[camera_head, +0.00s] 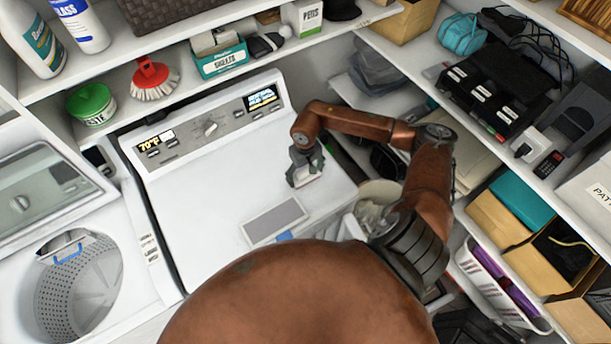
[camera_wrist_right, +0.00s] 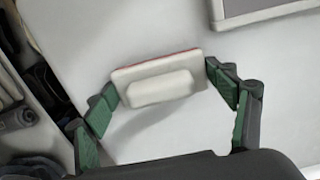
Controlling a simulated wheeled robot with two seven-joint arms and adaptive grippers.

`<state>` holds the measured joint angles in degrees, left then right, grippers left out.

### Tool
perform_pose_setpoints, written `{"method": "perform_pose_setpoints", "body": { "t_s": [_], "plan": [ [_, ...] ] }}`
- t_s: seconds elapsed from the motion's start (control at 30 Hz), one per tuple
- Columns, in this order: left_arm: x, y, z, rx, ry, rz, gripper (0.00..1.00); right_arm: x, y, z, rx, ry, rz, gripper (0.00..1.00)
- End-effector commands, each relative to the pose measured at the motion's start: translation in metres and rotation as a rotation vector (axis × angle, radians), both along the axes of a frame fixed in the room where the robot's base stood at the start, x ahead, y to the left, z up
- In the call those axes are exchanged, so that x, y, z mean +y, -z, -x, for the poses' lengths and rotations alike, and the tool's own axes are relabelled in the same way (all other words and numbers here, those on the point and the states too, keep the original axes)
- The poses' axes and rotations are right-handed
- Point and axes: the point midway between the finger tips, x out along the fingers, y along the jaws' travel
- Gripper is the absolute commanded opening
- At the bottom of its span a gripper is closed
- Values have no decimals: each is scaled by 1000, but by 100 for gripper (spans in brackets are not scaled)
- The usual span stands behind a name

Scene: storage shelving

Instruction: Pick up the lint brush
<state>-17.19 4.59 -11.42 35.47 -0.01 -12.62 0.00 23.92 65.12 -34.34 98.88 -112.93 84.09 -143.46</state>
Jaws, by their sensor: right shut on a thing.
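The lint brush (camera_wrist_right: 158,86) is a white block with a raised white grip and a thin red edge. In the right wrist view it sits between the green-padded fingers of my right gripper (camera_wrist_right: 161,80), which are shut on its two ends. In the head view my right gripper (camera_head: 305,168) is over the right part of the white machine top, with the pale brush (camera_head: 304,178) at its fingertips. I cannot tell whether the brush still touches the top. My left gripper is not in view.
A flat grey-framed panel (camera_head: 273,220) lies on the white machine top (camera_head: 215,185). A control panel (camera_head: 208,128) runs along its back. A shelf above holds a red scrub brush (camera_head: 154,80) and a green tub (camera_head: 91,104). Crowded shelves stand at right; an open washer drum (camera_head: 80,285) is at left.

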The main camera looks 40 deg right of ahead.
Motion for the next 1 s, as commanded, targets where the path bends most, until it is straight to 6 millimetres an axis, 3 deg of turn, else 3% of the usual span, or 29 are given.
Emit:
{"method": "perform_pose_setpoints", "body": {
  "t_s": [0.27,0.67,0.83,1.0],
  "plan": [
    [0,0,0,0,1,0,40,0,0,0,0,0,0,53],
    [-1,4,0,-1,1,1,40,-1,-6,-1,-2,-1,1,52],
    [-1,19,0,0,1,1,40,-2,-29,-2,-7,-1,4,52],
    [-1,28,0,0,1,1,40,12,-67,28,-4,-5,5,52]
  ]
}}
